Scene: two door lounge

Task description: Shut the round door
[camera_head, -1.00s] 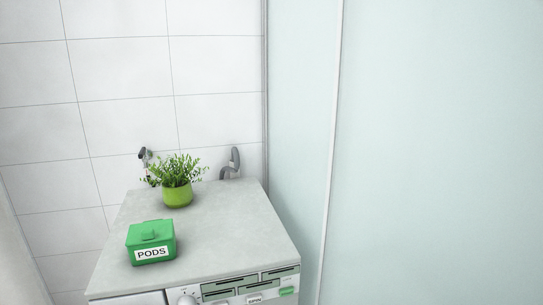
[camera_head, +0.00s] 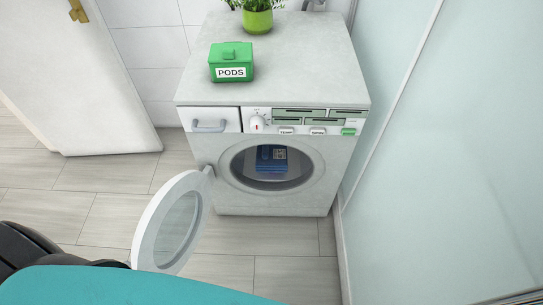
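The round door (camera_head: 147,222) of the washing machine (camera_head: 270,200) stands wide open. It is hinged at the left of the drum opening and swung out toward me, with a white ring and a glass middle. Inside the drum lies a folded blue item (camera_head: 271,159). A black and teal shape, which looks like part of my own body, crosses the bottom left and covers the lower edge of the view near the door. Neither gripper's fingers can be seen.
A green PODS box (camera_head: 231,63) and a potted plant (camera_head: 257,17) stand on the machine's top. A frosted glass panel (camera_head: 450,150) closes off the right side. A white room door (camera_head: 75,80) is at the left. Tiled floor (camera_head: 100,190) is free at the left.

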